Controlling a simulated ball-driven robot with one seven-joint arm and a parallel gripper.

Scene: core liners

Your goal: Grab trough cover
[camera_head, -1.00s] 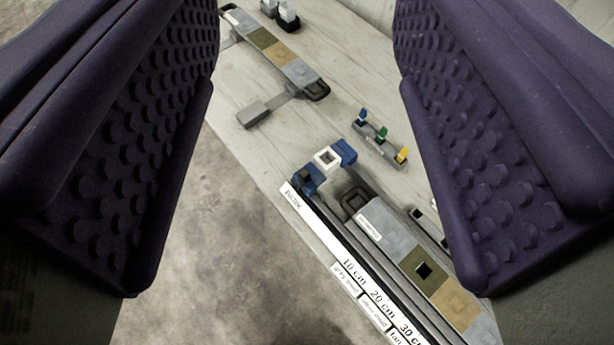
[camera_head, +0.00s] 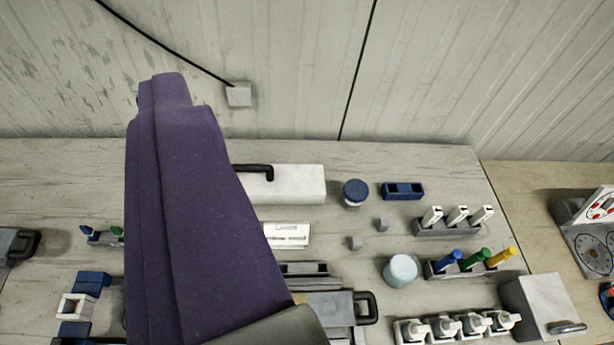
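A long pale block with a black handle (camera_head: 290,184), which looks like the trough cover, lies at the back of the bench near the wall. Its left end is hidden behind my gripper (camera_head: 168,95). My gripper shows as one purple padded shape, seen from the side, running from the bottom centre up to the left. Its far finger is hidden or overlapped, so whether it is open cannot be told. Nothing is seen held. A dark trough (camera_head: 305,272) with a grey liner (camera_head: 330,306) and black handle shows partly to the right of my gripper.
A white card (camera_head: 288,235) lies before the pale block. To the right are a blue-lidded jar (camera_head: 355,192), a pale cup (camera_head: 401,270), marker racks (camera_head: 470,263), white bottles (camera_head: 455,328) and a grey box (camera_head: 542,307). A blue-and-white fixture (camera_head: 75,306) stands left. The wall (camera_head: 420,80) closes the back.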

